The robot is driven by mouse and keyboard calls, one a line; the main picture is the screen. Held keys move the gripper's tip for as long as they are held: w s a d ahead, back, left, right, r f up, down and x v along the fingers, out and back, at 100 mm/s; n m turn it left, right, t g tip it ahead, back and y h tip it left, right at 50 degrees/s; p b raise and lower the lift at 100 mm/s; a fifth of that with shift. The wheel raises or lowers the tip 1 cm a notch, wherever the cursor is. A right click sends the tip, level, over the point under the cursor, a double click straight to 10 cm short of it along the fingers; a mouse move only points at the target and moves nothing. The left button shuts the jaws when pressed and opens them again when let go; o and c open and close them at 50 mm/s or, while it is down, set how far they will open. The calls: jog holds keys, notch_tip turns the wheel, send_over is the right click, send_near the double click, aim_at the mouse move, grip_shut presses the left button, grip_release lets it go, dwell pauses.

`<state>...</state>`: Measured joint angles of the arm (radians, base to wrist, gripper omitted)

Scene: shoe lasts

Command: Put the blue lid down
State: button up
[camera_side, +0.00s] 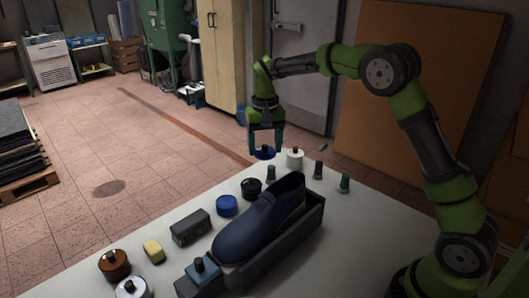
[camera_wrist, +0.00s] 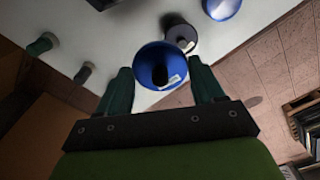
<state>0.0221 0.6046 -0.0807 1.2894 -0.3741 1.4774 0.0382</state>
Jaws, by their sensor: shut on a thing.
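The blue lid (camera_side: 265,154) is a shallow round disc with a dark knob. It is between the fingers of my gripper (camera_side: 264,149), at the far corner of the table. The wrist view shows the lid (camera_wrist: 150,56) with its black knob and a small white label between the two green fingers of my gripper (camera_wrist: 163,85). My gripper points down and is shut on the lid. How far the lid is above the tabletop, or whether it touches it, I cannot tell.
A blue shoe (camera_side: 250,235) sits in a dark tray. The white table (camera_side: 360,235) is clear at right.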

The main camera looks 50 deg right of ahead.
jog(key=s+d+f, duration=0.1)
jog(key=s+d, duration=0.5)
jog(key=d, duration=0.1)
jog(key=s+f, duration=0.1)
jog(key=f, duration=0.2)
jog(key=s+d+f+n, duration=0.1)
jog(key=s+f, duration=0.1)
jog(key=f, duration=0.1)
jog(key=s+d+f+n, duration=0.1)
jog(key=f, duration=0.2)
jog(key=shift+s+d+f, duration=0.2)
jog(key=shift+s+f, duration=0.05)
jog(key=shift+s, duration=0.1)
jog(key=shift+f, duration=2.15)
jog(key=shift+f, duration=0.1)
jog(key=o, duration=1)
